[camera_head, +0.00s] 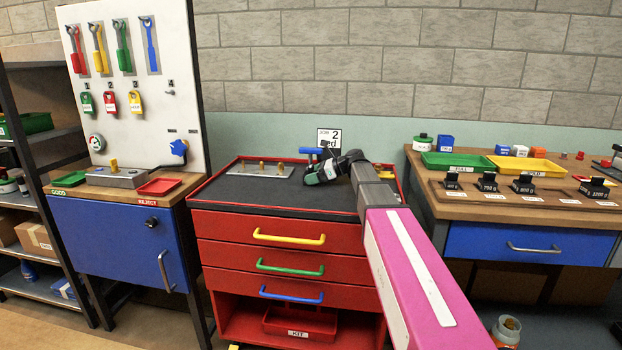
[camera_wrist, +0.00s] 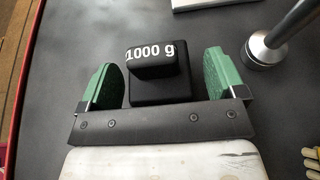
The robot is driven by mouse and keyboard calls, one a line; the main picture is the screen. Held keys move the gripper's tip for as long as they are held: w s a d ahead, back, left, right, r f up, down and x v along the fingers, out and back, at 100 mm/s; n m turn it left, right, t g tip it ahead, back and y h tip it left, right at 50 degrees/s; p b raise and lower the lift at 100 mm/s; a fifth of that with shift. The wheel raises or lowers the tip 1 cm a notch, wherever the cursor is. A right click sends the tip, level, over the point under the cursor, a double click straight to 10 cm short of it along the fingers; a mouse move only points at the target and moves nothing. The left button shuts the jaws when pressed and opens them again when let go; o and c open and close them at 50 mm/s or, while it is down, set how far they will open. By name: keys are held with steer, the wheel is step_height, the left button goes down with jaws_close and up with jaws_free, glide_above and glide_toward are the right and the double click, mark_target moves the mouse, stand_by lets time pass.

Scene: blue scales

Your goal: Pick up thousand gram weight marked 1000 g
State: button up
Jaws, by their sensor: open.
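The black weight marked 1000 g (camera_wrist: 160,88) stands on a dark mat in the wrist view, its label facing up toward the camera. My gripper (camera_wrist: 159,72) is open, with one green-padded finger on each side of the weight. A gap shows between the weight and each pad, the right one wider. In the head view my gripper (camera_head: 322,173) is low over the dark top of the red drawer cabinet (camera_head: 215,222). There I cannot make out the weight apart from the dark gripper.
A metal post on a round base (camera_wrist: 263,48) stands close right of my gripper. A steel plate with brass pegs (camera_head: 245,171) lies left on the cabinet top. Several black weights stand on a wooden board (camera_head: 450,200) on the right bench.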

steer(key=shift+a+f, duration=0.2)
steer(key=shift+a, duration=0.2)
steer(key=shift+r, duration=0.1)
jaws_close()
